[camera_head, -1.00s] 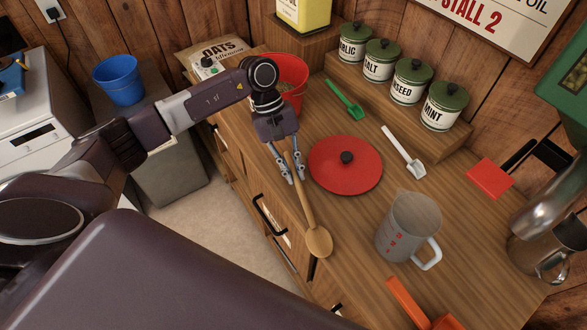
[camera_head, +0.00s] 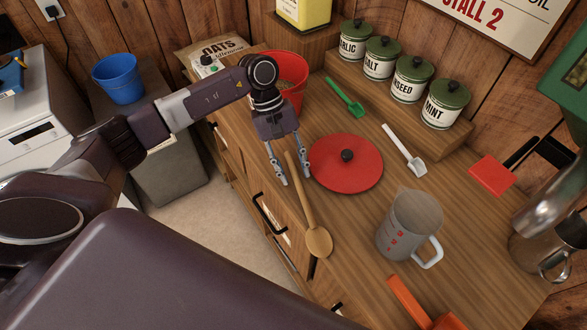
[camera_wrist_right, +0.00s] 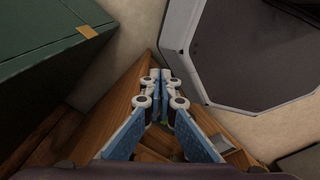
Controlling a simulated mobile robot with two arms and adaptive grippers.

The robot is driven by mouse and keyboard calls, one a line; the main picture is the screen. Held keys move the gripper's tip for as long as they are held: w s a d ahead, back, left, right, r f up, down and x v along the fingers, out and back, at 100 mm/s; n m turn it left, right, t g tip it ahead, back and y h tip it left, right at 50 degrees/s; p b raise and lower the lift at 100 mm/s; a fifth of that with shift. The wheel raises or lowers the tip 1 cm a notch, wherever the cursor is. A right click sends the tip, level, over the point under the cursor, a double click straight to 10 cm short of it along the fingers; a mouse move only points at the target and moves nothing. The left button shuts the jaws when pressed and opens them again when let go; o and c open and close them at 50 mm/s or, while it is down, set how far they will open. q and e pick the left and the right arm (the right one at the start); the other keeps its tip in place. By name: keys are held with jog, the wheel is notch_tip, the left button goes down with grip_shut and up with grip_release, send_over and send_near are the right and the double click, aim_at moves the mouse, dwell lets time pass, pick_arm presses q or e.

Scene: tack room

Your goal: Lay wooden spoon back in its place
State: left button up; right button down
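The wooden spoon (camera_head: 318,241) lies on the wooden counter along its front edge, bowl toward the front and handle pointing back. My left gripper (camera_head: 294,182) is open, pointing down over the handle end, with one finger on each side of the handle. Neither finger appears to grip it. The red round lid (camera_head: 346,170) lies just right of the left gripper. My right gripper (camera_wrist_right: 160,76) shows only in the right wrist view, with its fingertips together and nothing seen between them.
A red bucket (camera_head: 292,76) stands behind the left gripper. A green scoop (camera_head: 346,97), white scoop (camera_head: 405,151), measuring jug (camera_head: 405,225), red scraper (camera_head: 490,175) and orange tool (camera_head: 409,304) occupy the counter. Several canisters stand on a riser (camera_head: 440,143). A metal pitcher (camera_head: 540,245) stands right.

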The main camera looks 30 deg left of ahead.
pick_arm(q)
jog(key=v, duration=1.1)
jog(key=shift+a+r, duration=0.2)
jog(key=shift+r, duration=0.15)
notch_tip(320, 180, up, 8)
jog(key=p, duration=0.3)
